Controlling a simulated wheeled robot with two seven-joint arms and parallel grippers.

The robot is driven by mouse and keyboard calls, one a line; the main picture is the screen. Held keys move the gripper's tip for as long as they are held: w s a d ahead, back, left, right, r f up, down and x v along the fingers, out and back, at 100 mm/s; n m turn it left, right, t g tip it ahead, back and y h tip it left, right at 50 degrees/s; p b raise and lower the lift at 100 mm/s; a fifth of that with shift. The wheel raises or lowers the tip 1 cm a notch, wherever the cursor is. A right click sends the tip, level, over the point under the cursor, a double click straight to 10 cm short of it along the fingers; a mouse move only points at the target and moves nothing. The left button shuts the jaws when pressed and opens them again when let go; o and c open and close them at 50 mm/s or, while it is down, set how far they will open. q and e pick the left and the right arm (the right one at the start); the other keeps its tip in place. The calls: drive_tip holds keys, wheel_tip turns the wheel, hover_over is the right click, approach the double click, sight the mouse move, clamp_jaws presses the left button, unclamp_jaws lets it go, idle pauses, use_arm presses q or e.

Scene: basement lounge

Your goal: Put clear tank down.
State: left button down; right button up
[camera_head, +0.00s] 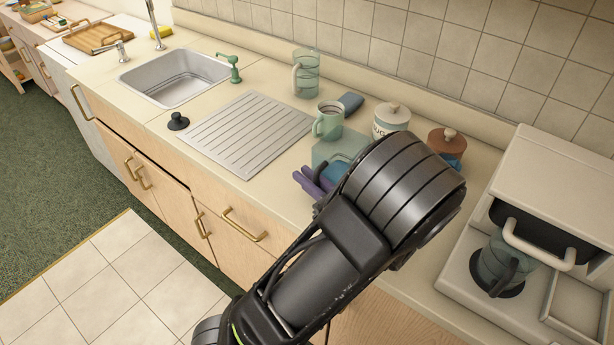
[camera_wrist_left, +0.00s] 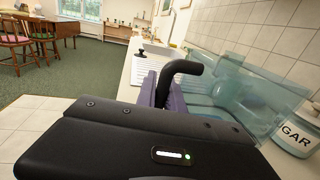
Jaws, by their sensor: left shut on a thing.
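The clear tank (camera_head: 328,148) is a see-through teal box, partly hidden behind my left arm in the head view. In the left wrist view the tank (camera_wrist_left: 235,88) fills the right middle, just past my gripper. A black bent handle (camera_wrist_left: 188,68) rises by the fingers in the wrist view. The tank is over the counter, near the mug; I cannot tell whether its base touches the counter. My right gripper is not in view.
A green mug (camera_head: 328,121), a clear pitcher (camera_head: 306,74), a sugar jar (camera_head: 391,118) and a brown jar (camera_head: 447,142) stand behind. A white coffee machine (camera_head: 530,200) with a carafe (camera_head: 498,264) is at right. The ribbed drainboard (camera_head: 245,135) is bare.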

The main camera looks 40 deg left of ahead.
use_arm(q)
drive_tip(key=shift+f, duration=0.15)
drive_tip(key=c, duration=1.5)
unclamp_jaws()
drive_tip(key=shift+o, duration=0.2)
drive_tip(key=shift+r, duration=0.2)
drive_tip(key=shift+d, duration=0.3)
drive_tip(key=d, duration=0.3)
drive_tip(key=s+d, duration=0.1)
drive_tip(key=d, duration=0.3)
drive_tip(key=s+d+b, duration=0.1)
drive_tip(key=d, duration=0.3)
drive_tip(key=shift+d, duration=0.15)
